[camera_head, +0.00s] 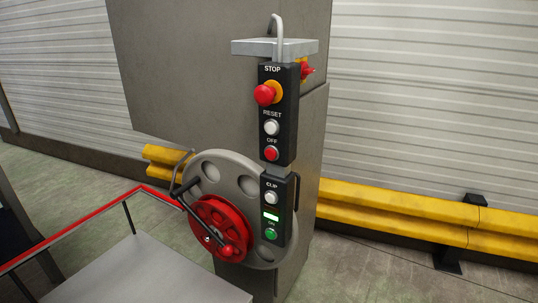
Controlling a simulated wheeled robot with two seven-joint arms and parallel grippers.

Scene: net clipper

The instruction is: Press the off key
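The off key (271,153) is a red round button below the "OFF" label, low on the upper black control panel (292,131). Above it on the same panel are a white reset button (271,128) and a red mushroom stop button (265,94) on a yellow ring. A lower black panel (282,185) carries a white clip button (271,197), a small lit display (271,216) and a green button (271,234) labelled ON. Neither of my grippers shows in the head view, and nothing covers the off key.
A grey wheel (232,170) with a red hub (215,222) and crank handle stands left of the panels. A grey plate (275,47) juts out above. A red-edged frame (85,228) and grey surface (140,275) are at lower left. Yellow guard rails (420,221) run behind.

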